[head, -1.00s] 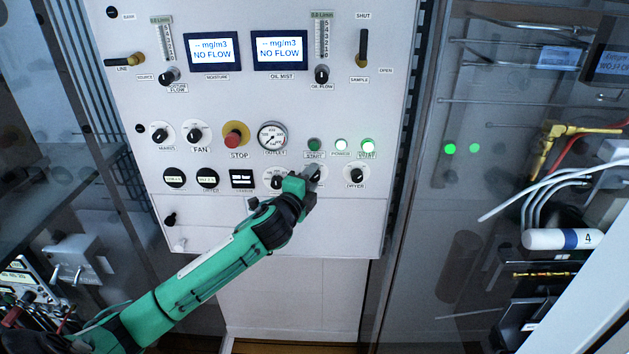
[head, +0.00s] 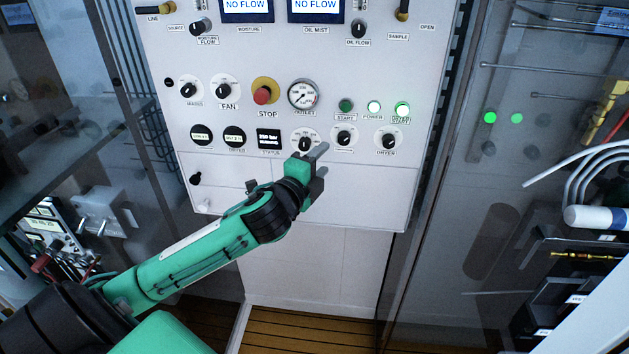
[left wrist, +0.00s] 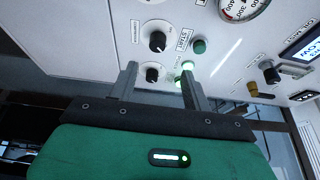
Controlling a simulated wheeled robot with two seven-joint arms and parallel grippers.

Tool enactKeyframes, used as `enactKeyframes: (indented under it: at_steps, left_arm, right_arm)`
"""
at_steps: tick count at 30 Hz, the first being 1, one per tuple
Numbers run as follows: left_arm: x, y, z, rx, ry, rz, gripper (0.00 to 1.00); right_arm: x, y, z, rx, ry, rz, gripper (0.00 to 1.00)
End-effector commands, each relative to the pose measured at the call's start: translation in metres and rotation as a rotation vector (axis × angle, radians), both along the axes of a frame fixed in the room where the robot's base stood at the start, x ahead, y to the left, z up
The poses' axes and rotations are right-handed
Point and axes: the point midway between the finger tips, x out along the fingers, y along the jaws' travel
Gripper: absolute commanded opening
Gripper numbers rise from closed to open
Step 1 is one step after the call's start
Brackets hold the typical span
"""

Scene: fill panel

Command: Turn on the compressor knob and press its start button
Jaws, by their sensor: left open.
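The compressor knob (head: 344,137) is a black knob on a white disc, in the panel's lower row, left of the dryer knob (head: 388,140). It shows clear of the fingers in the left wrist view (left wrist: 157,40). Its exact setting is too small to tell. The green start button (head: 346,105) sits just above it and also shows in the left wrist view (left wrist: 199,46). My left gripper (head: 319,160) is open and empty, below and left of the compressor knob in the head view, apart from it. My right gripper is out of view.
The red stop button (head: 263,95) on its yellow ring and the outlet gauge (head: 303,94) are left of the start button. Lit power (head: 374,107) and right-hand (head: 402,110) lamps glow. A glass door (head: 480,190) stands right of the panel.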

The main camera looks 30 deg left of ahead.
Motion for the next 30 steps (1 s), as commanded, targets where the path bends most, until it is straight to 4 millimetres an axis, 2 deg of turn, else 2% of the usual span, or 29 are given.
enactKeyframes:
  at_steps: [3,9,27,30]
  left_arm:
    - [-0.02,-0.002,-0.003,0.002,0.0,-0.001,0.49]
    - [-0.037,-0.003,0.0,0.001,0.0,0.0,0.49]
    - [-0.04,-0.003,0.001,0.001,0.0,0.0,0.49]
    - [-0.037,-0.001,-0.006,-0.008,0.01,0.005,0.49]
  right_arm:
    - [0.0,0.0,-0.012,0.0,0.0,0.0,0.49]
    - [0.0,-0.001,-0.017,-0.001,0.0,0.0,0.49]
    - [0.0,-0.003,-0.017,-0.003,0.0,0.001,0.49]
    - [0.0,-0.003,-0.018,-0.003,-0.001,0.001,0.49]
